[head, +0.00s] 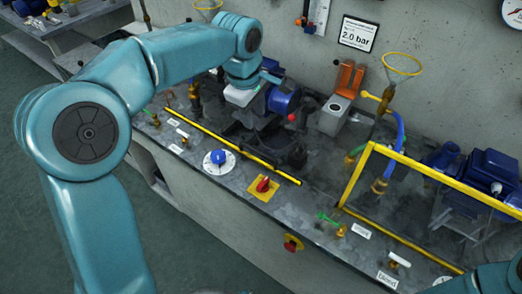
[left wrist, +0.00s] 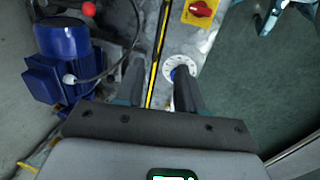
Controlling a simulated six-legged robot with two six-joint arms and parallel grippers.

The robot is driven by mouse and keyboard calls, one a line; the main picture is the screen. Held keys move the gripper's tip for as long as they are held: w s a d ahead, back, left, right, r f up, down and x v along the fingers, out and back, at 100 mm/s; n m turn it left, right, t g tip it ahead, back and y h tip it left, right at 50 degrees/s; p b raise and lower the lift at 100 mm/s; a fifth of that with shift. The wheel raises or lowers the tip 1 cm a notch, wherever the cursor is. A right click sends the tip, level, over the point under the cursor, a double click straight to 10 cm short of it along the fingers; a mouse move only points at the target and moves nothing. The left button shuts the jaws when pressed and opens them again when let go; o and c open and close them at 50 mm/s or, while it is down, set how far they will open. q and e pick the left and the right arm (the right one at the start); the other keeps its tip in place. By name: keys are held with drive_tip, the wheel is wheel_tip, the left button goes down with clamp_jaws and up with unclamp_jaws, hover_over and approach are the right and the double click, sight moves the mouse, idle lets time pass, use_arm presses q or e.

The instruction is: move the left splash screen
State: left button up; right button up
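The left splash screen shows as a long yellow rail (head: 220,145) with a dark edge, running along the front of the bench in the head view. No upright frame shows above it there. The rail also shows in the left wrist view (left wrist: 158,52), passing between my fingers. My left gripper (left wrist: 157,80) is open, with one dark finger on each side of the rail. In the head view, my left gripper (head: 238,124) is over the bench behind the rail, partly hidden by its own wrist. Whether a finger touches the rail cannot be told. My right gripper is out of view.
A blue motor (head: 283,100) stands behind the rail. A blue-knobbed dial (head: 217,158) and red switch (head: 263,185) are in front. The right screen's upright yellow frame (head: 355,176) stands to the right. An orange-topped grey block (head: 335,116) is at the back.

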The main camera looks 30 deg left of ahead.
sight(263, 153)
use_arm(q)
drive_tip(key=w+f, duration=0.1)
drive_tip(key=f, duration=0.4)
drive_tip(key=w+f, duration=0.1)
drive_tip(key=f, duration=0.4)
drive_tip(key=w+f, duration=0.1)
drive_tip(key=f, duration=0.4)
drive_tip(key=shift+d+f, duration=0.1)
drive_tip(key=shift+d, duration=0.3)
drive_tip(key=shift+w+f, duration=0.2)
drive_tip(key=shift+f, duration=0.45)
drive_tip(key=shift+d, duration=0.1)
clamp_jaws()
